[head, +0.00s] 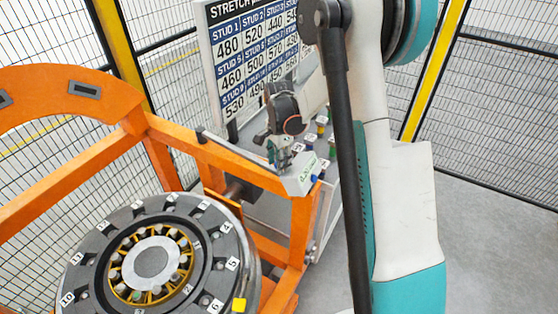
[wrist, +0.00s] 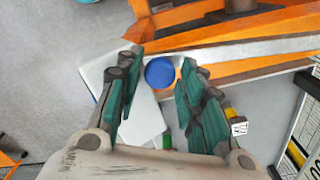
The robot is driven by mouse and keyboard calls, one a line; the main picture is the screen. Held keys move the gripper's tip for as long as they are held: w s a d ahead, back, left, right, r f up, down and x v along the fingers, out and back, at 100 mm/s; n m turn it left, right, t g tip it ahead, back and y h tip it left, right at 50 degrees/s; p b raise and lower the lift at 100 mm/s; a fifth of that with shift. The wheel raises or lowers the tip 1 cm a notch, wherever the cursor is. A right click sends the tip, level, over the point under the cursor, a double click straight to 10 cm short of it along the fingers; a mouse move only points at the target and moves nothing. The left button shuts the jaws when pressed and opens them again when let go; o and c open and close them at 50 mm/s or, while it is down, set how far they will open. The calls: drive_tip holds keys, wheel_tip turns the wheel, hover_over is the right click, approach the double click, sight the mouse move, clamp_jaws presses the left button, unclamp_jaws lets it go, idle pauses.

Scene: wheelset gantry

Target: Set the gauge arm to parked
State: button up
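My gripper (head: 282,158) is at the white box (head: 300,180) on the near corner of the orange frame. In the wrist view my gripper (wrist: 160,85) is open, with its teal fingers apart. A round blue knob (wrist: 159,72) on the white box (wrist: 142,112) shows between the fingers, and I see no finger closed on it. A pale grey bar (wrist: 250,49) runs right from beside the knob along an orange beam. I cannot tell for certain whether this bar is the gauge arm. No parked mark is readable.
A large dark wheel (head: 210,235) with numbered tags and a yellow block (head: 239,305) is at lower left. The orange frame (head: 60,190) surrounds it. A lettered board (head: 250,60) stands behind. Coloured knobs (head: 321,120) show beside my arm. Grey floor (head: 495,250) is clear at right.

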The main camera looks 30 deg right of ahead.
drive_tip(key=shift+c, duration=0.6)
clamp_jaws()
drive_tip(key=shift+n, duration=0.7)
drive_tip(key=w+d, duration=0.1)
drive_tip(key=d, duration=0.1)
drive_tip(key=w+d+b, duration=0.1)
drive_tip(key=d, duration=0.1)
drive_tip(key=shift+w+d+r, duration=0.1)
drive_tip(key=shift+w, duration=0.2)
drive_tip(key=shift+o, duration=0.6)
unclamp_jaws()
drive_tip(key=shift+d, duration=0.1)
wheel_tip(320, 180, up, 12)
drive_tip(key=shift+w+d, duration=0.15)
